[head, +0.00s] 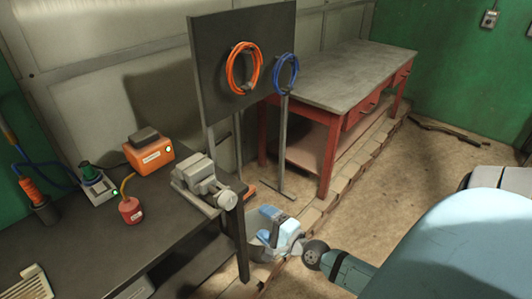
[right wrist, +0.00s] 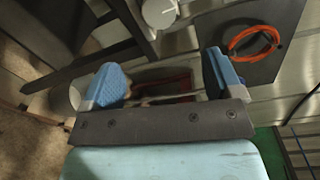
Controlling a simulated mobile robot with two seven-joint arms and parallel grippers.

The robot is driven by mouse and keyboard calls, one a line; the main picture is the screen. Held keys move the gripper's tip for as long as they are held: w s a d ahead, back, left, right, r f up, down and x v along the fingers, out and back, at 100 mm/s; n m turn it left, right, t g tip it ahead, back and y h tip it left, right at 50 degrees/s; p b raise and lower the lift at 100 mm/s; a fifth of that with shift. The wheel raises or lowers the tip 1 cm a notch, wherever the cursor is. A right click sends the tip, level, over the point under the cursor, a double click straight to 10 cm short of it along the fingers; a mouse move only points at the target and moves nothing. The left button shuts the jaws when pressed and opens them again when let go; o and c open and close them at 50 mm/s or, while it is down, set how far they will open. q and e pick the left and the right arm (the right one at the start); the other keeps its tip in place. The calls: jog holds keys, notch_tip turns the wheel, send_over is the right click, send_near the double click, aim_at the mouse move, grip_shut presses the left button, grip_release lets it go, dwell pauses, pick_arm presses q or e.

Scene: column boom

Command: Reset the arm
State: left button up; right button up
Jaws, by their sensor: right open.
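My right gripper (head: 276,232) is low in the middle of the head view, in front of the dark workbench's right end. Its blue fingers also show in the right wrist view (right wrist: 166,84), spread wide apart. Nothing is held between them. My right arm reaches to it from the lower right of the head view. My left gripper is in neither view.
A dark workbench (head: 75,245) bears a grey vise (head: 203,182), an orange box (head: 149,151) and a red canister (head: 131,210). Orange (head: 244,68) and blue (head: 286,72) cable coils hang right of it. A red-legged table (head: 345,75) stands behind. The right floor is mostly open.

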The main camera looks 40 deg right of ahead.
dwell(0.6)
jog(key=s+a+f+n+g+p, duration=0.2)
jog(key=s+a+n, duration=0.4)
jog(key=a+n, duration=0.3)
jog(key=s+a+f+n+g+y+p, duration=0.1)
jog(key=s+a+f+n+g+p, duration=0.2)
jog(key=s+a+n, duration=0.3)
jog(key=a+f+n+g, duration=0.1)
jog(key=a+n, duration=0.2)
jog(key=n, duration=0.4)
jog(key=shift+a+y, duration=0.25)
jog(key=shift+y, duration=0.05)
